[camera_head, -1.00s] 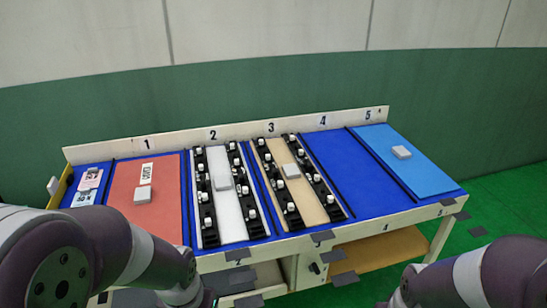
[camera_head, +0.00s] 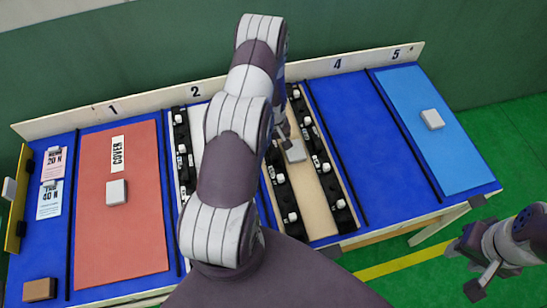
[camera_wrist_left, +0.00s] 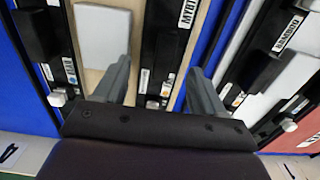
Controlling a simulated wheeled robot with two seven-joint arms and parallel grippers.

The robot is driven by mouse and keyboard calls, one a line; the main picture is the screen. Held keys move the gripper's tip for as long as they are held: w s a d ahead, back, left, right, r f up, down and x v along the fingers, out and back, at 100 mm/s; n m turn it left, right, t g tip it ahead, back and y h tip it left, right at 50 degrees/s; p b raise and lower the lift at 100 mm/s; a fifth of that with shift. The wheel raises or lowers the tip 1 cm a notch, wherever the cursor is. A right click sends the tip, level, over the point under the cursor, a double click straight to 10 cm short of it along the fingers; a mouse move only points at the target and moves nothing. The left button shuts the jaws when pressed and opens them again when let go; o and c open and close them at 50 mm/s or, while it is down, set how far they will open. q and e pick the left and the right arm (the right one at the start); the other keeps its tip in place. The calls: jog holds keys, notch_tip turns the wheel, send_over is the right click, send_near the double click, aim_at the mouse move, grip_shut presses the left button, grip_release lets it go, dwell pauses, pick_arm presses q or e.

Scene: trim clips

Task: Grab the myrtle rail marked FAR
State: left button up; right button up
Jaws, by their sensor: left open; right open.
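A black rail (camera_wrist_left: 168,40) with a label reading "MYRT", cut off, runs along the pale wood panel in the left wrist view. In the head view this looks like bay 3's left rail (camera_head: 280,190), partly behind my arm. My right gripper (camera_head: 487,279) is open and empty beyond the table's right front.
Another black rail (camera_head: 320,160) lines the pale panel's right side. A grey block (camera_head: 295,151) sits on that panel. A red panel (camera_head: 120,235) bears another block and a COVER label. Bay 4 (camera_head: 370,140) is bare blue. A light-blue panel (camera_head: 450,155) holds a block.

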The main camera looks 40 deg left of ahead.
aim_at(273, 151)
pick_arm(q)
jog(key=f+b, duration=0.1)
jog(key=s+f+b, duration=0.1)
jog(key=d+f+b, duration=0.1)
jog(key=shift+s+f, duration=0.15)
jog(key=shift+f, duration=0.25)
jog(key=shift+a+f, duration=0.1)
jog(key=shift+f, duration=0.1)
jog(key=shift+w+a+f, duration=0.1)
jog(key=shift+w+a, duration=0.1)
jog(key=shift+w, duration=0.2)
jog(key=shift+c, duration=0.4)
jog(key=c, duration=0.5)
jog(key=shift+s, duration=0.15)
jog(key=c, duration=0.3)
jog(key=shift+d+r, duration=0.1)
jog(key=shift+r, duration=0.1)
jog(key=shift+c, duration=0.2)
pick_arm(e)
jog(key=f, duration=0.1)
jog(key=s+f, duration=0.1)
jog(key=f, duration=0.1)
jog(key=shift+s+d, duration=0.2)
jog(key=shift+d, duration=0.1)
jog(key=shift+w, duration=0.1)
